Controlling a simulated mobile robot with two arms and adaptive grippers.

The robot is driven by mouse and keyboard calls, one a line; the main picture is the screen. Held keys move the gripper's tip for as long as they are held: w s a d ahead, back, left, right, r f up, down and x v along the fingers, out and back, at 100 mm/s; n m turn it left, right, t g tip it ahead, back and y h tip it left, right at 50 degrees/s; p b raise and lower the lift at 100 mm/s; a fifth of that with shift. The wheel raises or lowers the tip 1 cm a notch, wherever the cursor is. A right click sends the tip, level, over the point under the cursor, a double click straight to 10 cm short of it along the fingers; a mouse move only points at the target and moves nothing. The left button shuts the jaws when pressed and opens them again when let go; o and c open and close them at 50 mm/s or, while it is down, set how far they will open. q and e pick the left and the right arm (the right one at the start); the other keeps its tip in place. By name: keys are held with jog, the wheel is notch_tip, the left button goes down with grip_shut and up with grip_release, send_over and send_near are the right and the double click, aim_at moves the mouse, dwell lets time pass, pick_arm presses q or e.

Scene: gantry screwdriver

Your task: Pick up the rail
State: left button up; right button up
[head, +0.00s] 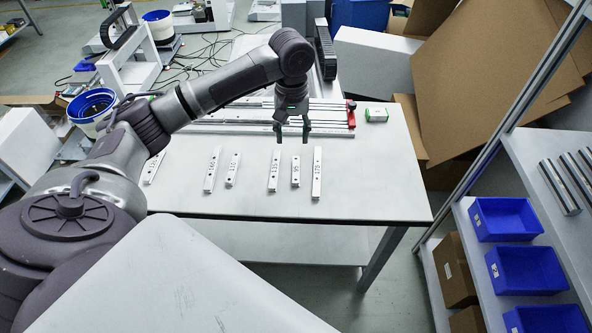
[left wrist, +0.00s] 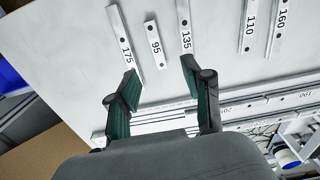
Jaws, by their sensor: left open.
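Several short silver rails with printed numbers lie flat and apart on the white table (head: 385,185). They include the 175 rail (head: 317,172), the 95 rail (head: 295,172), the 135 rail (head: 274,170), the 110 rail (head: 232,169) and the 160 rail (head: 212,169). The task does not say which rail is meant. My left gripper (head: 292,138) is open and empty, pointing down over the table near the rails' far ends. My right gripper is not in view.
Long rails (head: 255,129) lie along the table's back, near a small green-and-white box (head: 376,115). A shelf with blue bins (head: 505,218) stands at the right. A bucket (head: 92,110) is at the left. The table's front right is clear.

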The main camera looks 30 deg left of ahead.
pick_arm(q)
send_over(296, 169)
jog(key=f, duration=0.7)
jog(key=shift+s+a+f, duration=0.15)
jog(key=shift+s+a, duration=0.05)
jog(key=shift+s, duration=0.2)
jog(key=shift+w+d+f, duration=0.1)
jog(key=shift+w+f, duration=0.1)
jog(key=shift+f, duration=1.15)
jog(key=shift+w+d+f, duration=0.1)
jog(key=shift+w+f, duration=0.1)
jog(key=shift+f, duration=1.15)
grip_shut()
